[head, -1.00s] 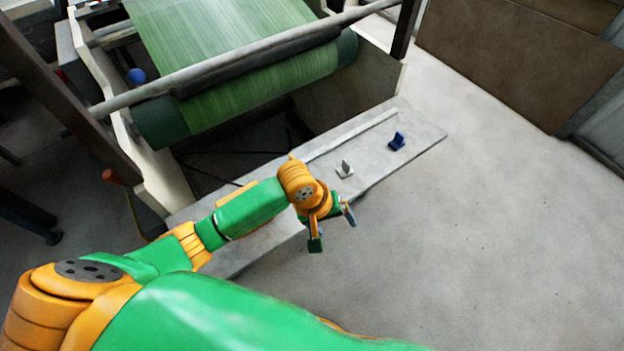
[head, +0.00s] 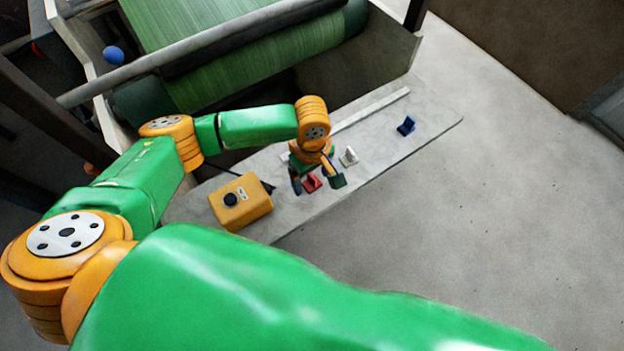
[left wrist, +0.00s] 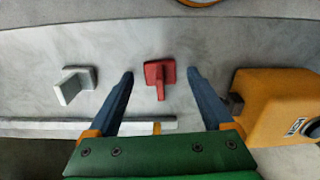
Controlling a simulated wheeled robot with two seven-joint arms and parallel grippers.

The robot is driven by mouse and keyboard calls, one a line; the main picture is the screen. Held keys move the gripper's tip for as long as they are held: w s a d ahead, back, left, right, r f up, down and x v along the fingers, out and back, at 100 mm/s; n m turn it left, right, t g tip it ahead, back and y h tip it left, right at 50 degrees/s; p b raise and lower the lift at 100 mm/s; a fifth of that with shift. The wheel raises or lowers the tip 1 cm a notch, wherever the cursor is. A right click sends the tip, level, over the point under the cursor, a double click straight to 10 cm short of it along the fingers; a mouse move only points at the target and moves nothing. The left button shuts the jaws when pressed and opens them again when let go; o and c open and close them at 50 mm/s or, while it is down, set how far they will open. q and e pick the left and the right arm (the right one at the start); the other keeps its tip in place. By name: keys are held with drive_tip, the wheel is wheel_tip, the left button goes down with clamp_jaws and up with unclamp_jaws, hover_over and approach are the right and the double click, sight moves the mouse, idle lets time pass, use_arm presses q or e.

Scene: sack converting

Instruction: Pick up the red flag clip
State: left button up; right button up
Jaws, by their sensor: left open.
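The red flag clip (head: 312,182) lies on the grey shelf (head: 381,143), partly hidden by my left gripper in the head view. In the left wrist view the red flag clip (left wrist: 160,77) sits between and a little beyond the two blue fingers. My left gripper (head: 315,182) is open and empty, with its fingers apart on either side of the clip; it also shows in the left wrist view (left wrist: 160,75). I cannot tell its exact height above the shelf. My right gripper is not in view.
A white-grey clip (head: 349,156) and a blue clip (head: 406,126) stand farther right on the shelf. A yellow box with a black button (head: 242,203) sits left of my gripper. A raised strip (head: 372,109) runs along the shelf below the green roll (head: 255,70).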

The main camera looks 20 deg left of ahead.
use_arm(q)
drive_tip(key=shift+s+r, duration=0.1)
clamp_jaws()
